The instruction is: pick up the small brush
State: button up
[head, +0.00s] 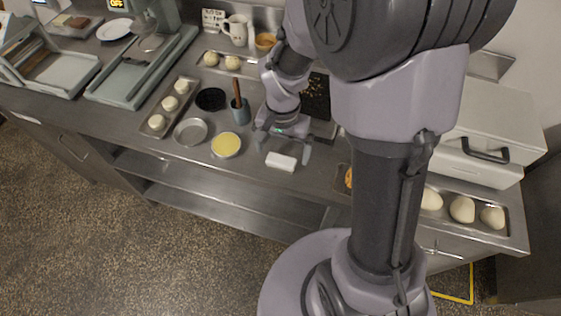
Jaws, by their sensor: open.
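A brown wooden handle (237,86) stands upright in a small blue-grey cup (241,114) on the steel counter. It looks like the handle of the small brush; its lower end is hidden in the cup. My gripper (283,148) is open, pointing down over the counter, to the right of the cup and apart from it. A white block (281,162) lies on the counter just in front of the fingers. I cannot tell whether a fingertip touches it.
A yellow-filled dish (226,145), an empty round tin (190,132) and a black round dish (211,99) are left of my gripper. A tray of dough balls (166,121) lies further left. My arm hides part of the counter's right side.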

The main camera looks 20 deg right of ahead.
aim_at(281, 159)
jog(key=f+b, duration=0.1)
jog(key=f, duration=0.1)
jog(key=f+b, duration=0.1)
jog(key=f, duration=0.2)
jog(key=shift+a, duration=0.2)
jog(key=shift+r, duration=0.2)
jog(key=c, duration=1.5)
jog(key=shift+o, duration=0.2)
jog(key=shift+r, duration=0.1)
